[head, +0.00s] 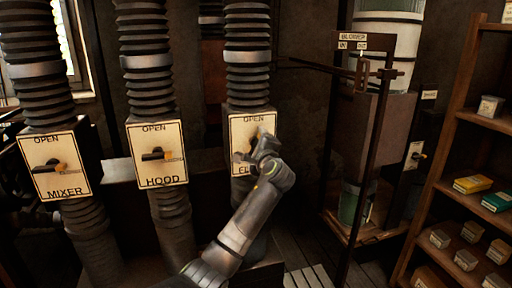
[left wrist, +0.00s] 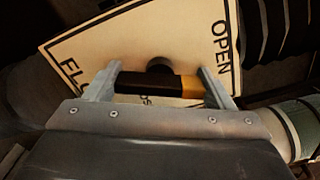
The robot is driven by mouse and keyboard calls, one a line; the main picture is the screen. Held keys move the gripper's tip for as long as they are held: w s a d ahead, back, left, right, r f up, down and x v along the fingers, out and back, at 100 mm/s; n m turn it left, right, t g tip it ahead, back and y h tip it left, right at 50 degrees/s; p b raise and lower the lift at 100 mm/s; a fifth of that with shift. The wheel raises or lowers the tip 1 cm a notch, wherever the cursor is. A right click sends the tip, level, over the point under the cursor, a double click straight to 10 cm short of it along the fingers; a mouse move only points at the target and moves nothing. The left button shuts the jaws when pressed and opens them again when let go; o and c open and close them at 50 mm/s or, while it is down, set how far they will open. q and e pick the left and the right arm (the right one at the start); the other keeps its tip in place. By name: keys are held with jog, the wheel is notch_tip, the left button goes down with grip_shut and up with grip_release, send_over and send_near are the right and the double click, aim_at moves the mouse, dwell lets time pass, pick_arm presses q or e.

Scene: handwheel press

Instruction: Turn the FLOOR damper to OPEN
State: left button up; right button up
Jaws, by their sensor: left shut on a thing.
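The FLOOR damper plate (head: 238,133) is cream with a black border, OPEN along its top and FLOOR at its bottom, partly covered by my left gripper. My left gripper (head: 256,149) is at the plate's middle. The left wrist view shows the gripper (left wrist: 158,88) shut on the damper handle (left wrist: 150,84), one finger at each end. The handle is black with a yellow end. That yellow end points towards the OPEN side of the plate (left wrist: 190,42), roughly, with a small tilt. My right gripper is not in view.
The MIXER plate (head: 47,179) and HOOD plate (head: 163,180) stand to the left, their handles pointing sideways. Ribbed ducts run above and below the plates. A blower frame (head: 352,40) with a rod and a wooden shelf (head: 478,130) stand at the right.

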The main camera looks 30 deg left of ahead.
pick_arm(q)
jog(key=n+b, duration=0.1)
jog(key=n, duration=0.3)
jog(key=shift+f+n+b, duration=0.15)
jog(key=shift+n+b, duration=0.2)
jog(key=shift+n, duration=0.05)
dwell(0.4)
jog(key=o, duration=1)
jog(key=shift+s, duration=0.1)
jog(key=shift+b+v, duration=1.8)
jog(key=shift+v, duration=6.85)
